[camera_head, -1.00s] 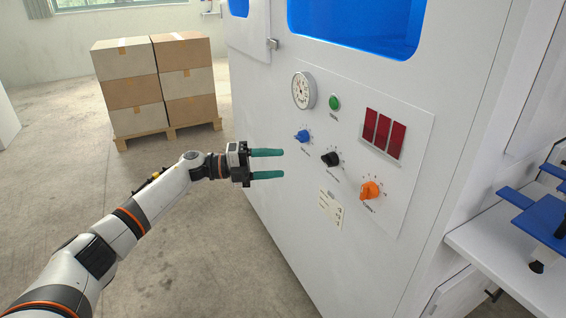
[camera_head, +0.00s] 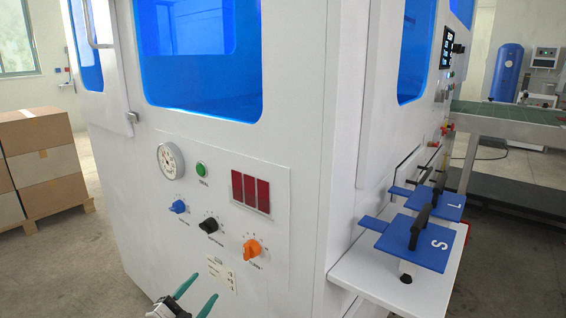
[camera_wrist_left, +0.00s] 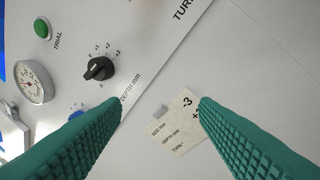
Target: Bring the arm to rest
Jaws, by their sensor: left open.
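My left gripper (camera_head: 197,293) is at the bottom of the head view, below the control panel of the white machine (camera_head: 297,100). Its two green fingers are spread apart with nothing between them. In the left wrist view the open fingers (camera_wrist_left: 160,110) point at the panel's lower edge and a small paper label (camera_wrist_left: 176,122). The black knob (camera_wrist_left: 98,69) stands beyond them, apart from the fingers. Most of my left arm is out of the head view. My right gripper is not in view.
The panel carries a blue knob (camera_head: 179,207), a black knob (camera_head: 210,225), an orange knob (camera_head: 252,248), a green button (camera_head: 202,169) and a dial gauge (camera_head: 171,160). A white shelf (camera_head: 352,272) with blue plates (camera_head: 432,243) juts out at right. Stacked boxes (camera_head: 40,165) stand at left.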

